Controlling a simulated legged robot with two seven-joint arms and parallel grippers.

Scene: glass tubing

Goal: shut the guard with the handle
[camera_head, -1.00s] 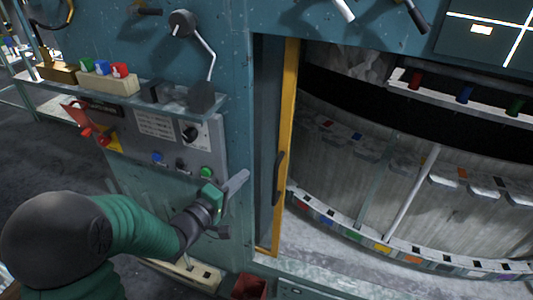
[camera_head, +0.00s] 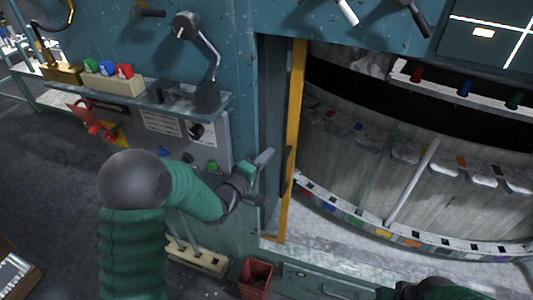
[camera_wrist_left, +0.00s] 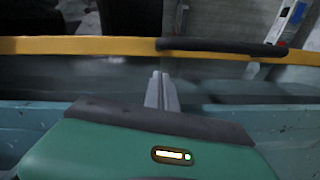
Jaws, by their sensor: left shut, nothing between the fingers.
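The guard has a yellow upright edge (camera_head: 295,120) beside the opening of the machine. Its dark handle (camera_head: 287,165) sits on that edge. In the left wrist view, the yellow edge (camera_wrist_left: 80,46) runs across the picture and the black handle (camera_wrist_left: 222,46) lies along it. My left gripper (camera_head: 268,156) is shut and empty, just left of the handle in the head view. In the left wrist view, its fingertips (camera_wrist_left: 161,75) point at the handle's left end, apparently with a gap.
A control panel (camera_head: 205,128) and a shelf (camera_head: 140,100) with coloured blocks are left of the guard. A red bin (camera_head: 256,277) stands below. Inside the opening is a curved rack (camera_head: 335,150) with coloured labels. A lever (camera_head: 205,40) hangs above the shelf.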

